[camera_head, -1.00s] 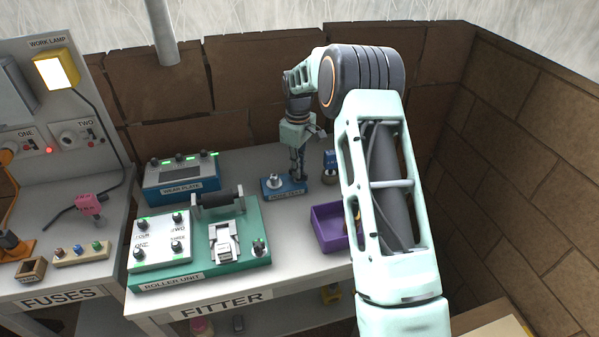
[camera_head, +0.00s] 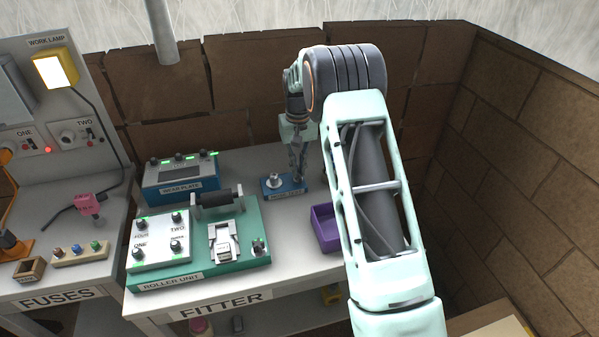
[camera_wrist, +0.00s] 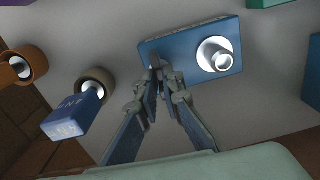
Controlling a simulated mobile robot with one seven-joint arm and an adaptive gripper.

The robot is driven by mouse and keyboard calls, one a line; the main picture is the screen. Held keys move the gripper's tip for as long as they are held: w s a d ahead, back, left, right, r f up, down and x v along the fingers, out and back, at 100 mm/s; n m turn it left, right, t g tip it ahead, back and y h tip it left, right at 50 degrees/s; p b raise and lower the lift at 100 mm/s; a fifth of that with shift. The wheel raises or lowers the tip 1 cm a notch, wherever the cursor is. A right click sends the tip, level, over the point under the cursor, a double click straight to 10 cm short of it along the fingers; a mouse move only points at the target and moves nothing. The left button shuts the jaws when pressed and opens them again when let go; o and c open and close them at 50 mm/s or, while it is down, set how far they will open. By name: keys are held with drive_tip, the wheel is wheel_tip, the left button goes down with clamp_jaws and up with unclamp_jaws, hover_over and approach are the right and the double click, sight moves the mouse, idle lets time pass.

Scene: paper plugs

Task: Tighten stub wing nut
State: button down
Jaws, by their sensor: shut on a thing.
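A small blue block (camera_head: 293,191) sits on the white bench, with a pale round post (camera_head: 274,181) on its left part. In the wrist view the block (camera_wrist: 190,32) shows close up, and the post (camera_wrist: 222,61) is at its right end. My gripper (camera_head: 298,176) points down at the right end of the block. In the wrist view my gripper (camera_wrist: 160,68) has its fingertips close together at the block's other end, apart from the post. It is shut on the stub wing nut, which the fingers mostly hide.
A blue-handled piece (camera_wrist: 75,115) in a round brown holder (camera_wrist: 97,78) and a second holder (camera_wrist: 20,66) stand beside the block. A purple tray (camera_head: 322,228) is in front. The green roller unit (camera_head: 200,276) and blue wear plate box (camera_head: 181,178) are left.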

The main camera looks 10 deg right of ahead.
drive_tip(key=m, duration=0.3)
drive_tip(key=shift+m, duration=0.4)
drive_tip(key=m, duration=0.5)
drive_tip(key=m+p, duration=0.1)
drive_tip(key=m, duration=0.3)
drive_tip(key=shift+m, duration=0.4)
drive_tip(key=m, duration=0.3)
drive_tip(key=shift+m+p, duration=0.4)
drive_tip(key=c, duration=2.2)
unclamp_jaws()
drive_tip(key=shift+o, duration=0.2)
drive_tip(key=shift+r, duration=0.15)
drive_tip(key=shift+r+p, duration=1.2)
drive_tip(key=shift+r, duration=0.7)
